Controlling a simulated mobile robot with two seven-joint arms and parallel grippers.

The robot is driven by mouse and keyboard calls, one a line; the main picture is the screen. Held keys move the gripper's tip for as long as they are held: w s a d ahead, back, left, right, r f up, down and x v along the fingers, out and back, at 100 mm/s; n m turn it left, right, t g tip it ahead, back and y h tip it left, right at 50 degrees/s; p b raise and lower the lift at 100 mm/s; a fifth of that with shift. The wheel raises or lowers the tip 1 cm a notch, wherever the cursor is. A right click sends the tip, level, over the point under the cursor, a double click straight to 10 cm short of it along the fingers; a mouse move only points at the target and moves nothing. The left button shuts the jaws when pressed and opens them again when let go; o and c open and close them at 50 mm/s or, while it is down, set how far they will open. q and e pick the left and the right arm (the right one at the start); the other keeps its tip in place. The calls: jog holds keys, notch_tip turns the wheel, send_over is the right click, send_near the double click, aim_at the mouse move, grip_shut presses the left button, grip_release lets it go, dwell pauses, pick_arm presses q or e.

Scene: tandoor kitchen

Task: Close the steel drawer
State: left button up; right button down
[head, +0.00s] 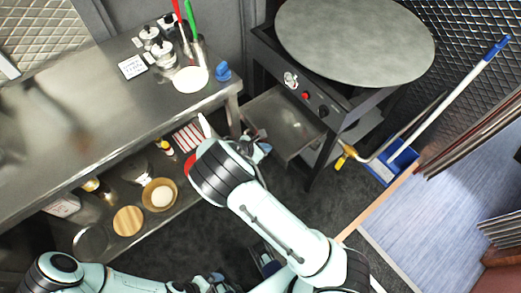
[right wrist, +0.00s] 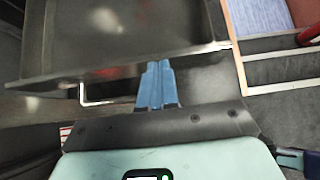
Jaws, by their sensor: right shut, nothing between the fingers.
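The steel drawer (head: 287,122) is pulled out under the stand with the round griddle, an open, empty-looking tray. In the right wrist view the drawer (right wrist: 125,35) fills the upper left, with its bar handle (right wrist: 97,93) below the front edge. My right gripper (head: 262,147) is at the drawer's near left side, partly hidden by my arm. Its blue fingers (right wrist: 157,68) are shut and empty, tips at the drawer's front edge, right of the handle. I cannot tell if they touch it. My left gripper (head: 212,284) is low at the bottom edge; its fingers are unclear.
The stand bears a large round griddle (head: 355,35) and knobs. A steel counter (head: 80,110) with a lower shelf of bowls and boards runs along the left. A blue dustpan (head: 402,160) and a long-handled broom stand at the right. Dark floor lies below the drawer.

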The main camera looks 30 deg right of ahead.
send_over(300, 132)
dwell(0.7)
jog(key=shift+a, duration=0.1)
